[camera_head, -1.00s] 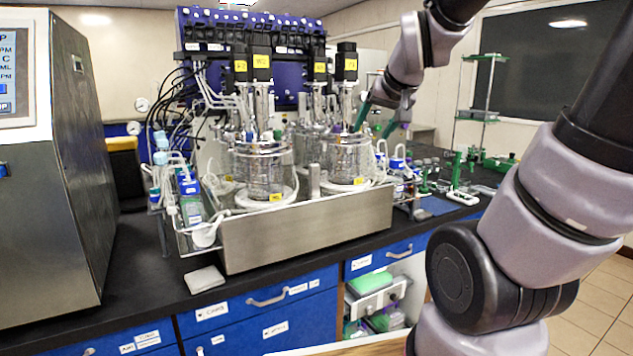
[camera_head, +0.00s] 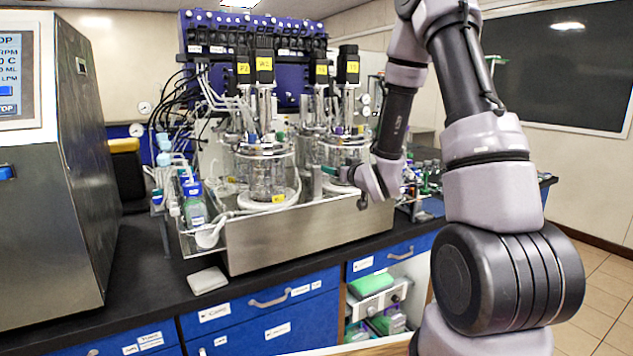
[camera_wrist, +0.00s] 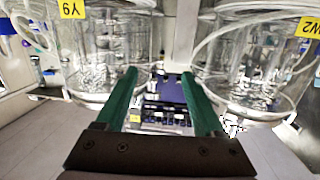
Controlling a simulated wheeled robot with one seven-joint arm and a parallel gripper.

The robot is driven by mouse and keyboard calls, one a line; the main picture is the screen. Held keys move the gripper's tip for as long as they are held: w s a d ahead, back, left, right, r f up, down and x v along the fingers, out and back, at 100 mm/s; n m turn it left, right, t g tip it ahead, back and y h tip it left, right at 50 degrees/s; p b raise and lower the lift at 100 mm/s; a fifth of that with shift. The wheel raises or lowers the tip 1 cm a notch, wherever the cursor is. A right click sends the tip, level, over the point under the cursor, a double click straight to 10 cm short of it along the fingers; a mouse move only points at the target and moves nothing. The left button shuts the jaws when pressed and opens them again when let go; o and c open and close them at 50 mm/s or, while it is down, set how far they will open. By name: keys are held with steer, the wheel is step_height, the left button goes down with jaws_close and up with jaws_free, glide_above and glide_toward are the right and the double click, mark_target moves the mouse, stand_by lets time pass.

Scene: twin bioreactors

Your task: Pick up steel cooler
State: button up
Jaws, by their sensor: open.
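A small upright grey steel cylinder, which looks like the steel cooler (camera_head: 316,182), stands between the two front glass vessels at the front of the steel tray (camera_head: 310,232). My gripper (camera_head: 330,171) is just right of it in the head view, partly hidden by my wrist. In the wrist view my gripper (camera_wrist: 159,75) shows two green fingers spread apart with nothing held between them. A grey upright piece, probably the steel cooler (camera_wrist: 184,38), appears just beyond the right fingertip. Whether it touches the finger I cannot tell.
Glass vessels stand close on both sides, the left one (camera_head: 266,172) and the right one (camera_head: 343,155), with tubing around them. A blue-capped bottle (camera_head: 194,208) stands at the tray's left. A steel cabinet (camera_head: 85,170) is at far left. A flat white pad (camera_head: 208,280) lies in front.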

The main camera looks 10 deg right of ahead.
mark_target(312, 171)
step_height(312, 171, down, 4)
steer(key=a+n+t+y, duration=0.1)
steer(key=a+n+y, duration=0.1)
steer(key=a, duration=0.1)
steer(key=x, duration=1)
steer(key=shift+d+r, duration=0.1)
steer(key=shift+r, duration=0.25)
jaws_close()
